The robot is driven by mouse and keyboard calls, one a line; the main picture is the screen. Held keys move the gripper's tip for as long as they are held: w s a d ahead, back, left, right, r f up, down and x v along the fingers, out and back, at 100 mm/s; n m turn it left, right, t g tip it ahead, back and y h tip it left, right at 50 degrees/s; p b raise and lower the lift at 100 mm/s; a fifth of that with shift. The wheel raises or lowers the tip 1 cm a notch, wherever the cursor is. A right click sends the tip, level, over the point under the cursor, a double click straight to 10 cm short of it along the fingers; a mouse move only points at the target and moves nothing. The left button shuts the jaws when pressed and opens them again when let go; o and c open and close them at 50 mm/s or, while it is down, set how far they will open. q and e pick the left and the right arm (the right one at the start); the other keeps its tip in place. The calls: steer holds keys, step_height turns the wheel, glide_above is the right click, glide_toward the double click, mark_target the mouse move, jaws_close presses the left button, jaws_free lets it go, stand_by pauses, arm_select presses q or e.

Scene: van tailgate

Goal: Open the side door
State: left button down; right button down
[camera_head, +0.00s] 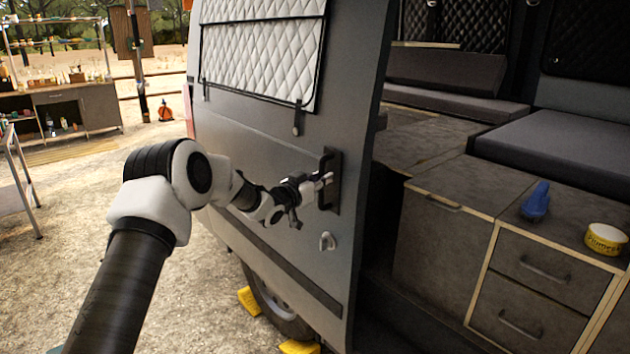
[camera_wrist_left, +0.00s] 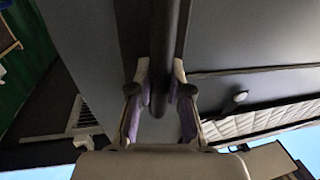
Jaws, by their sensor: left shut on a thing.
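The grey side door (camera_head: 310,265) of the van fills the middle of the head view, with a quilted panel on its upper part. To its right a wide opening shows the van's interior. A dark upright handle (camera_head: 332,178) sits near the door's right edge. My left gripper (camera_head: 322,181) comes in from the left and is shut on the handle. In the left wrist view the fingers (camera_wrist_left: 160,92) close on both sides of the dark handle bar (camera_wrist_left: 163,55). My right gripper is in neither view.
Inside the van are drawers (camera_head: 540,275), a blue object (camera_head: 536,201), a yellow tin (camera_head: 605,239) and a cushioned bench (camera_head: 560,150). Yellow wheel chocks (camera_head: 250,300) lie by the wheel. A metal-legged stand (camera_head: 25,185) is at far left. Open gravel lies left of the van.

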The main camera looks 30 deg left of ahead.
arm_select(q)
steer(key=shift+s+d+f, duration=0.1)
steer(key=shift+d+f, duration=0.05)
steer(key=shift+f, duration=0.05)
steer(key=c, duration=1.2)
jaws_free()
steer(key=shift+o, duration=0.6)
steer(key=shift+s+r, duration=0.1)
steer(key=shift+r, duration=0.1)
steer(key=s+a, duration=0.2)
steer(key=s, duration=1)
